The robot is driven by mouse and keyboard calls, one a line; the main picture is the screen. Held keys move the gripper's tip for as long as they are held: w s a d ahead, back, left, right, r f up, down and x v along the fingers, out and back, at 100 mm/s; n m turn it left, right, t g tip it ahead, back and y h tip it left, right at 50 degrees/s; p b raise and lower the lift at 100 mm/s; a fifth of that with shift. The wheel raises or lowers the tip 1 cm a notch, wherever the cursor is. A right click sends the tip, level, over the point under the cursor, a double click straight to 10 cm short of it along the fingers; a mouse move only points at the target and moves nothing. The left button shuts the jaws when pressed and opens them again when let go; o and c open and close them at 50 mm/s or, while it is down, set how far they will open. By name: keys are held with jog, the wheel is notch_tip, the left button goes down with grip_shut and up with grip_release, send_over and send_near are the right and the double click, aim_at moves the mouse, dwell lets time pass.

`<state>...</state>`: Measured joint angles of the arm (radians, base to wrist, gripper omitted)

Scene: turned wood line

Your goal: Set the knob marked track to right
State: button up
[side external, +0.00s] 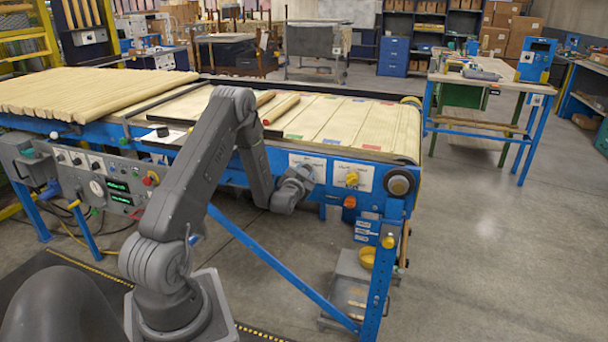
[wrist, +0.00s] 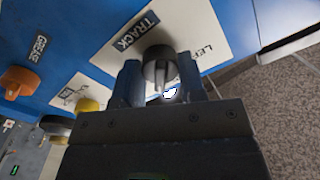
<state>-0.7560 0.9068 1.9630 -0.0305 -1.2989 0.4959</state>
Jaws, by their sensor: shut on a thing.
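The dark round knob (wrist: 158,63) sits on a white plate marked TRACK (wrist: 133,31) in the wrist view. Lettering that seems to start with LEF shows on the right side of the plate. My gripper (wrist: 160,75) has one finger on each side of the knob and is shut on it. The knob has a raised ridge across its face, but I cannot tell which setting it points to. In the side external view my gripper (side external: 302,180) is at the white plate (side external: 308,162) on the blue machine front and hides the knob.
A yellow knob (side external: 352,179) on its own white plate is right of my gripper in the side external view. An orange knob (side external: 349,202) is below it. The belt (side external: 340,115) above carries wooden rods (side external: 281,108). The floor at right is clear.

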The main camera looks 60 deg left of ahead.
jog(key=m, duration=0.3)
jog(key=shift+m, duration=0.3)
dwell(0.3)
jog(key=o, duration=0.9)
jog(key=v, duration=1.4)
jog(key=shift+w+r, duration=0.1)
